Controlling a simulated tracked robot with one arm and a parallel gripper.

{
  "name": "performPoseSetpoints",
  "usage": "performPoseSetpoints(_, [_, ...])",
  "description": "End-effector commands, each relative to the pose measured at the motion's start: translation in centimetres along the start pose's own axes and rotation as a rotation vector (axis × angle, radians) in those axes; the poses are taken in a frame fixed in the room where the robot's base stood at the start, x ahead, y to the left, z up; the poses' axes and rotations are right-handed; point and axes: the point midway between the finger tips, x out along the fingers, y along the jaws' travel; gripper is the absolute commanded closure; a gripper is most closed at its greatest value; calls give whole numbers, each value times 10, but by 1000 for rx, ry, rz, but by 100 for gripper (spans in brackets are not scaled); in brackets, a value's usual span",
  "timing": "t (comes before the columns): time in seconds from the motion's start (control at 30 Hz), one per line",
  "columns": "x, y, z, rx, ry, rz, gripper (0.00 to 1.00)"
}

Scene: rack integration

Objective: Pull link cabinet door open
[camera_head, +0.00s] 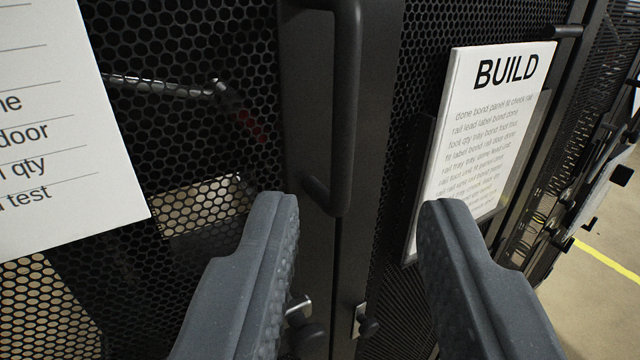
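The cabinet doors are black perforated mesh panels, with the left door (185,60) and the right door (425,50) meeting at a dark vertical seam in the middle. A long dark bar handle (346,110) stands upright on the frame beside the seam, its lower end curving back into the frame. My gripper (362,205) is open and empty. Its two grey fingers sit left and right of the handle's lower end, apart from it in the picture. The exact depth gap cannot be told. The doors look shut.
A white BUILD sheet (490,120) in a holder is on the right door. Another white sheet (55,120) hangs at left. Small latches (364,322) sit low by the seam. Floor with a yellow line (605,258) shows at far right.

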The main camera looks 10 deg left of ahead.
Motion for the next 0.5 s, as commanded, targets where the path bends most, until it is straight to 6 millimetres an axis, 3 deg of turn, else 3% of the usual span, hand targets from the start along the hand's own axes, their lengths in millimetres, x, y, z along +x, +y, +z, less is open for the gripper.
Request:
performPoseSetpoints(0.27, [0,-2,13,7,15,-15,69])
performPoseSetpoints(0.5, [25,-2,14,7,10,-14,69])
